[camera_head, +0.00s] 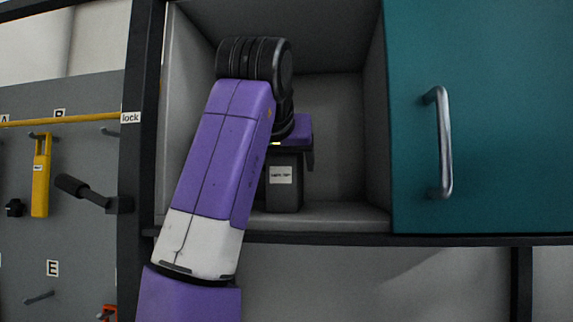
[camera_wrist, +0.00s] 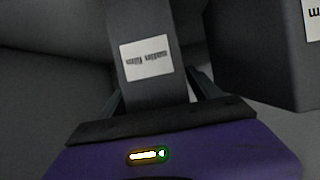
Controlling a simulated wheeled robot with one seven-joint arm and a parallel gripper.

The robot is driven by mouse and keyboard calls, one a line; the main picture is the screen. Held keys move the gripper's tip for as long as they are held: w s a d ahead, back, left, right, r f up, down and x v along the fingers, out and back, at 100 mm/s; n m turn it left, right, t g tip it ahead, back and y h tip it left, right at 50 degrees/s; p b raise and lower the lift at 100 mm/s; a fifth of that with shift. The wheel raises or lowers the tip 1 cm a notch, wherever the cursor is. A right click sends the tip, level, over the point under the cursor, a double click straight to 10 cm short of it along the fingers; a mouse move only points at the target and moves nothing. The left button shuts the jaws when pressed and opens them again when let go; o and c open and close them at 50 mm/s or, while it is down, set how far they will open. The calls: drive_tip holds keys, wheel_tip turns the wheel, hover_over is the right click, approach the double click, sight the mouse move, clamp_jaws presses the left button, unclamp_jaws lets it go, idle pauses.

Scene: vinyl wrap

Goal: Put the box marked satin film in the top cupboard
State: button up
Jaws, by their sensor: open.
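The box marked satin film (camera_head: 284,194) is dark grey with a white label and stands upright on the floor of the open cupboard (camera_head: 345,212). In the wrist view the same box (camera_wrist: 150,85) shows its label upside down. My gripper (camera_head: 287,164) is inside the cupboard, over the upper part of the box. In the wrist view its open fingers (camera_wrist: 160,92) are on either side of the box. I cannot tell whether they touch it. My arm hides the left part of the cupboard in the head view.
Another dark box (camera_wrist: 265,60) with a partly cut-off white label is close by at the right of the wrist view. A teal door (camera_head: 480,120) with a metal handle (camera_head: 444,145) is shut right of the opening. A tool board (camera_head: 75,240) hangs at left.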

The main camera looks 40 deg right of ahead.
drive_tip(key=b+v, duration=0.3)
drive_tip(key=v, duration=0.8)
drive_tip(key=shift+s+a+b, duration=0.25)
drive_tip(key=shift+a+b, duration=0.05)
